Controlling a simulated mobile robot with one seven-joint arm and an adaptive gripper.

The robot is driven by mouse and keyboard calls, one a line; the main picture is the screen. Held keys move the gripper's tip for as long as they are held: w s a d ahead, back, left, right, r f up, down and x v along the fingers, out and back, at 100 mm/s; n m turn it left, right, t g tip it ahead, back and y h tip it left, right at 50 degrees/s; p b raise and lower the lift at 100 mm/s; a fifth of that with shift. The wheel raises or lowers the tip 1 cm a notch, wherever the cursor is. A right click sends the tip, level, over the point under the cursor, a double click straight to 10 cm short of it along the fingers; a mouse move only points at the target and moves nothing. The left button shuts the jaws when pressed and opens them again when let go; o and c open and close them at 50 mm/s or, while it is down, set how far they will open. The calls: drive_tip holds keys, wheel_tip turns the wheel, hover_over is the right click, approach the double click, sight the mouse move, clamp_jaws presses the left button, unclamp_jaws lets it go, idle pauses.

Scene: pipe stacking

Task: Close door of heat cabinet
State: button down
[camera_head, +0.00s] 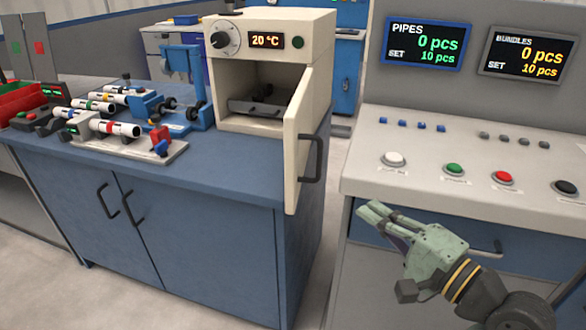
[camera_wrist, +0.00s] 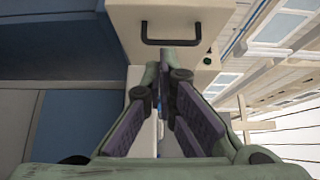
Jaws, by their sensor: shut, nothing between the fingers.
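The cream heat cabinet (camera_head: 275,55) stands on the blue workbench in the head view, its display reading 20 °C. Its door (camera_head: 298,140) is swung open toward the front right and carries a dark handle (camera_head: 313,158). A tray (camera_head: 258,106) sits inside the open chamber. My gripper (camera_head: 371,211) is to the right of the door and lower, apart from it, in front of the control console. Its fingers are together and empty. In the wrist view the closed fingertips (camera_wrist: 163,72) appear below a dark handle (camera_wrist: 171,33) on a cream panel.
The blue workbench (camera_head: 180,165) holds a fixture with several white pipes (camera_head: 115,127) left of the cabinet. The console (camera_head: 460,160) with buttons and two screens stands at right. A narrow floor gap separates bench and console.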

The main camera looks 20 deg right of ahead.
drive_tip(key=p, duration=0.1)
approach(297, 173)
drive_tip(key=w+d, duration=0.2)
drive_tip(key=w+a, duration=0.1)
drive_tip(key=w+a+p, duration=0.1)
drive_tip(key=a, duration=0.1)
drive_tip(key=shift+w+a+r, duration=0.15)
drive_tip(key=shift+w+a, duration=0.05)
drive_tip(key=shift+w+a, duration=0.1)
drive_tip(key=shift+a, duration=0.05)
